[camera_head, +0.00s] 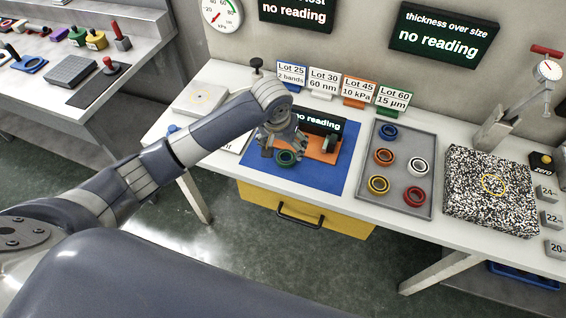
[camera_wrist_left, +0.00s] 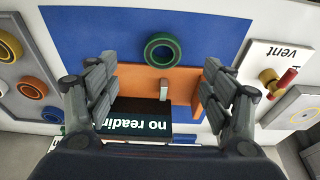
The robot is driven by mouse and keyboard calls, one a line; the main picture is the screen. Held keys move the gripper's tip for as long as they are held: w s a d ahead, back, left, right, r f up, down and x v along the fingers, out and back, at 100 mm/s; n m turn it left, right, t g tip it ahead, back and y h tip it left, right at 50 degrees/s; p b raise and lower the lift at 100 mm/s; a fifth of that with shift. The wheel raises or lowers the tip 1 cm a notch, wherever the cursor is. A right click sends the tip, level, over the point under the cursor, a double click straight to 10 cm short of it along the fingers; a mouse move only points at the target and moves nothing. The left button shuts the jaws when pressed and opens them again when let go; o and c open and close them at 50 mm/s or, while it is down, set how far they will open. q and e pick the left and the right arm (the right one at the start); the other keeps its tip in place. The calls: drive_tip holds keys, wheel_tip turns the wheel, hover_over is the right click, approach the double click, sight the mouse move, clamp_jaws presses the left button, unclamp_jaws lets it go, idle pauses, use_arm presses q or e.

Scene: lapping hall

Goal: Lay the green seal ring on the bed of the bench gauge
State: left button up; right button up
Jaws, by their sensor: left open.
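The green seal ring (camera_head: 286,158) lies flat on the blue mat (camera_head: 325,183) at the front edge of an orange fixture (camera_head: 316,150). It also shows in the left wrist view (camera_wrist_left: 162,52), beyond the fingertips. My left gripper (camera_head: 279,142) is open and empty, over the fixture and close to the ring; its fingers (camera_wrist_left: 158,88) stand wide apart in the wrist view. The bench gauge appears to be the dial stand (camera_head: 546,72) at the right, with a speckled bed (camera_head: 465,205) marked by a yellow circle. The bed is bare. My right gripper is not in view.
A grey tray (camera_head: 410,150) with several coloured rings lies between the mat and the speckled bed. A "no reading" display (camera_head: 318,121) stands behind the fixture, with lot cards (camera_head: 360,90) further back. Numbered blocks (camera_head: 551,219) line the right. A yellow drawer (camera_head: 330,219) is below.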

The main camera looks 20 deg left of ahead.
use_arm(q)
approach(287, 159)
drive_tip(key=shift+s+f, duration=0.25)
drive_tip(key=shift+f, duration=0.15)
drive_tip(key=shift+d+f, duration=0.1)
drive_tip(key=shift+f, duration=0.1)
drive_tip(key=shift+w+f+p, duration=0.2)
drive_tip(key=shift+f+p, duration=0.1)
drive_tip(key=shift+p, duration=0.05)
drive_tip(key=x, duration=0.4)
drive_tip(key=shift+w+r+p, duration=0.1)
drive_tip(key=shift+w+p, duration=0.15)
drive_tip(key=shift+p, duration=0.15)
drive_tip(key=shift+w+f, duration=0.1)
drive_tip(key=shift+f, duration=0.25)
drive_tip(key=shift+c, duration=1.1)
drive_tip(key=c, duration=1.1)
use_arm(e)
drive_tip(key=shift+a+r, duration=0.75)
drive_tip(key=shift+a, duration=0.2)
use_arm(q)
drive_tip(key=shift+o, duration=0.2)
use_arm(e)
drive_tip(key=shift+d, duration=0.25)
